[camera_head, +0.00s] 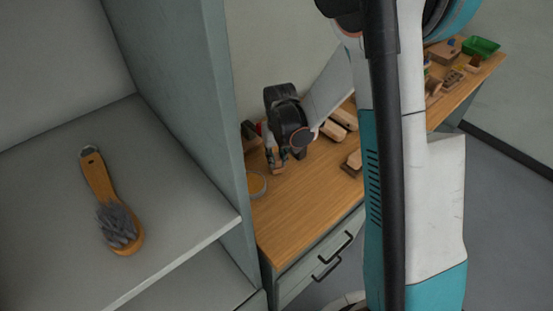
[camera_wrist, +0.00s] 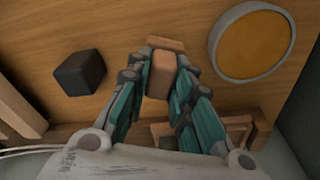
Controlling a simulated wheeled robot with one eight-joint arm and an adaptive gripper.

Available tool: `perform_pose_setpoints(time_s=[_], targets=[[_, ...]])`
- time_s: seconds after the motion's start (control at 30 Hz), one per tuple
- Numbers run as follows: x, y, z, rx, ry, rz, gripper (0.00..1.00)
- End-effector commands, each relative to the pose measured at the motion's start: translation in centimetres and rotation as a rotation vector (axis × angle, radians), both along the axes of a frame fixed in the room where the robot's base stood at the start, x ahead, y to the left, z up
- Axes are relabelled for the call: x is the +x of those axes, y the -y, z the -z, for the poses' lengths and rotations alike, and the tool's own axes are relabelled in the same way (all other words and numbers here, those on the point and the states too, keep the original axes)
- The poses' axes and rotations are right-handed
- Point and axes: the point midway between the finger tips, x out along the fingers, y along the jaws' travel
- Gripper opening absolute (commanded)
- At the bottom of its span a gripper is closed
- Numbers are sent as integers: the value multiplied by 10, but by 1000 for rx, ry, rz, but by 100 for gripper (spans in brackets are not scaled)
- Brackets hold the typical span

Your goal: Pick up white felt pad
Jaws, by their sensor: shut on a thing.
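My gripper (camera_wrist: 162,75) is low over the wooden worktop in the wrist view, its teal-and-grey fingers closed on the two sides of a small tan block (camera_wrist: 159,84). A wooden piece (camera_wrist: 165,43) shows just beyond the fingertips; I cannot tell whether it joins the block. In the head view my gripper (camera_head: 277,161) is at the worktop's left part, beside the cabinet wall, and its grip is too small to make out. I cannot make out a clearly white felt pad in either view.
A round tan disc with a grey rim (camera_wrist: 217,48) and a dark block (camera_wrist: 80,73) lie near my gripper. Wooden blocks (camera_head: 343,119) and a green tray (camera_head: 480,46) are farther along the worktop (camera_head: 300,206). A brush (camera_head: 110,203) lies on the grey shelf (camera_head: 45,190).

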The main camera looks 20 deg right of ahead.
Motion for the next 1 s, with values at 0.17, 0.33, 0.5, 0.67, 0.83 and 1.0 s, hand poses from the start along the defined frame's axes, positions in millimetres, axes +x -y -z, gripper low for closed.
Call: perform_pose_setpoints(time_s=[0.17,0.33,0.5,0.67,0.83,1.0], targets=[[0,0,-34,0,0,0,0],[-1,0,-79,0,0,0,0],[-1,0,-124,0,0,0,0],[0,0,-157,0,0,0,0],[0,0,-178,0,0,0,0],[0,0,-187,0,0,0,0]])
